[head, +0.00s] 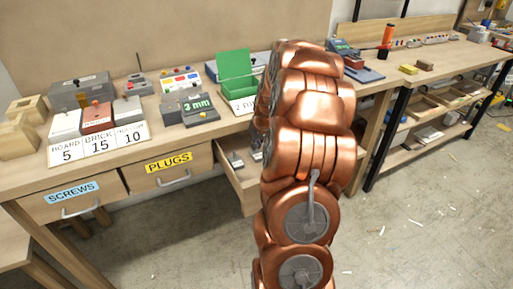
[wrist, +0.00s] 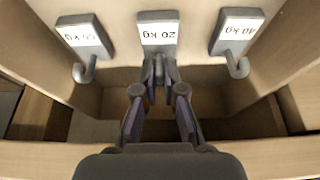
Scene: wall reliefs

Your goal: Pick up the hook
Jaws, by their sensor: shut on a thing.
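Three hooks with grey plates lie in the open drawer in the wrist view. The middle hook (wrist: 158,32) is labelled 20 kg, upside down in the picture. The right hook (wrist: 236,33) is labelled 40 kg. The left hook (wrist: 86,37) has a label whose first digit is hard to read. My gripper (wrist: 159,88) is shut on the shank end of the 20 kg hook. The left and right hooks are apart from my fingers. In the head view my copper arm hides the gripper and most of the drawer (head: 232,185); a hook plate (head: 235,160) shows beside the arm.
The drawer's front wall (wrist: 260,158) lies close below my fingers. Closed drawers labelled SCREWS (head: 72,192) and PLUGS (head: 168,162) are to the left. The workbench above holds boxes and an open green case (head: 236,88). The floor to the right is mostly clear.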

